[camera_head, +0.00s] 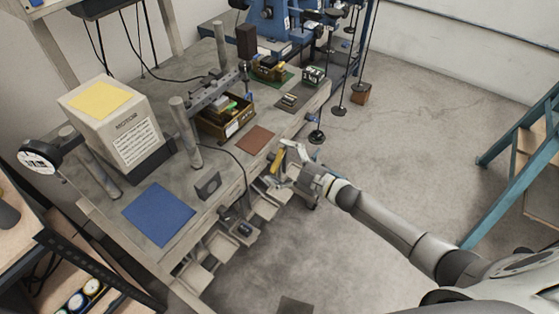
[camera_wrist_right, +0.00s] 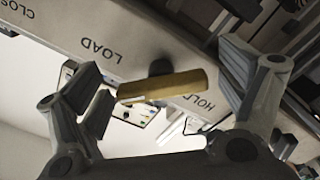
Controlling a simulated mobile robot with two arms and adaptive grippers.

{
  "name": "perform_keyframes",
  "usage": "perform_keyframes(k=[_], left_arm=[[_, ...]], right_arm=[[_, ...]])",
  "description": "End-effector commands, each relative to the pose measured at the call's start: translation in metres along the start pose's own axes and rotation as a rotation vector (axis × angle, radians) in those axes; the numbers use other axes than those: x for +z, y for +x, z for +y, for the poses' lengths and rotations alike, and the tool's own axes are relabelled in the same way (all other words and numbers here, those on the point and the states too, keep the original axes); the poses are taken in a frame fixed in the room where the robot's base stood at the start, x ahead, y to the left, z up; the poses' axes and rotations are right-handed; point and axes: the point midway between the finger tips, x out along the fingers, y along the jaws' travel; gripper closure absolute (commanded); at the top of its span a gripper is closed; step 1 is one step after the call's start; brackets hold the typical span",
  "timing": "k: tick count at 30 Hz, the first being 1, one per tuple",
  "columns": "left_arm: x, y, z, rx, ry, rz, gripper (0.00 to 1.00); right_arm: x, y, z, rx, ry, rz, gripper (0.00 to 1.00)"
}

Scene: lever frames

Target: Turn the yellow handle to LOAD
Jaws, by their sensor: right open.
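The yellow handle (camera_wrist_right: 165,86) lies across the middle of the right wrist view, in front of a dark round mount on a pale panel (camera_wrist_right: 130,20). The word LOAD (camera_wrist_right: 98,48) is printed to its upper left, and HOLD (camera_wrist_right: 196,103) is partly covered near its right end. My right gripper (camera_wrist_right: 166,90) is open, with one finger on each side of the handle; contact at the right end is unclear. In the head view, the handle (camera_head: 277,161) shows at the bench's front edge beside my right gripper (camera_head: 287,153). My left gripper is out of view.
The bench (camera_head: 218,175) carries a blue mat (camera_head: 158,214), a brown mat (camera_head: 255,139), a parts bin (camera_head: 240,126) and a large beige box (camera_head: 105,108). Small trays (camera_head: 245,229) stick out below its front edge. Open floor lies right of it; a teal stand (camera_head: 500,185) is at far right.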

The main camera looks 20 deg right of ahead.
Motion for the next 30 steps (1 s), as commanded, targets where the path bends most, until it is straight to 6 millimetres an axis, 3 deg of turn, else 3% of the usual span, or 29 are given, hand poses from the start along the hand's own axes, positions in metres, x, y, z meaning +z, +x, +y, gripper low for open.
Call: perform_keyframes(k=[8, 21, 30], left_arm=[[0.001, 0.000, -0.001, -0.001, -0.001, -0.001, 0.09], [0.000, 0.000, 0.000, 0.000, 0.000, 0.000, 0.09], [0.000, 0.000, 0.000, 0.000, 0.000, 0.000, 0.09]], right_arm=[[0.000, -0.006, 0.000, 0.000, -0.001, 0.000, 0.09], [0.001, -0.090, -0.001, -0.002, 0.000, -0.002, 0.09], [0.000, -0.119, 0.000, 0.000, -0.001, 0.001, 0.09]])
